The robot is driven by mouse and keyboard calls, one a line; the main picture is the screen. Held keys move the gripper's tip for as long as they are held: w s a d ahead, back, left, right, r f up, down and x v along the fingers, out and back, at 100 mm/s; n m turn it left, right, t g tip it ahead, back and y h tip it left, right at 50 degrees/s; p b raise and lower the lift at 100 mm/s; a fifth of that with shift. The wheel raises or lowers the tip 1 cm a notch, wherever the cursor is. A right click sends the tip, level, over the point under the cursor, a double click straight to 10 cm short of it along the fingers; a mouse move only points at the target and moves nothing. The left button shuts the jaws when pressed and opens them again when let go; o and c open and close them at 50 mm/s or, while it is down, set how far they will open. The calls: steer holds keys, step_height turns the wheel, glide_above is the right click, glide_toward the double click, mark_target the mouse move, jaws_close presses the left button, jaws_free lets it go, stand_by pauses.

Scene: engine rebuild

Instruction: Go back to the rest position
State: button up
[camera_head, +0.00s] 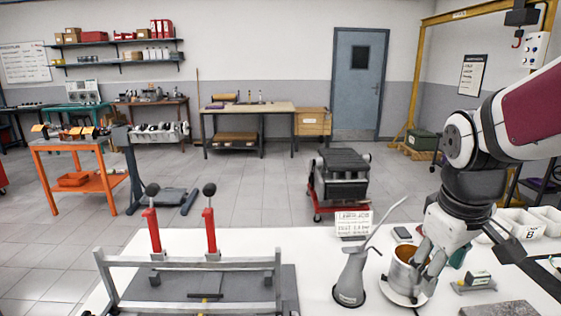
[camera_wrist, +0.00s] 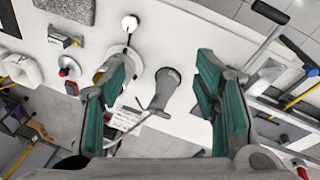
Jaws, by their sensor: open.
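My gripper (camera_head: 424,272) hangs fingers-down over the right part of the white workbench (camera_head: 325,255). In the wrist view my gripper (camera_wrist: 163,62) has its two green-padded fingers wide apart, with nothing held between them. A light cup with a brown inside (camera_head: 403,256) stands on a white saucer (camera_head: 393,295), right beside the fingers. In the wrist view the left finger partly covers the cup (camera_wrist: 101,76). I cannot tell whether finger and cup touch.
A grey oil can (camera_head: 349,282) with a long spout stands left of the cup; it also shows in the wrist view (camera_wrist: 166,85). A grey metal frame with red-handled clamps (camera_head: 190,262) fills the bench's left. White bins (camera_head: 515,222) stand to the right. An engine (camera_head: 342,175) sits beyond the bench.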

steer(key=s+a+r+m+t+y, duration=0.1)
steer(key=s+a+r+m+t, duration=0.1)
steer(key=s+a, duration=0.5)
steer(key=shift+s+r+m+t+y, duration=0.45)
steer(key=shift+s+m, duration=0.65)
steer(key=shift+s, duration=1.75)
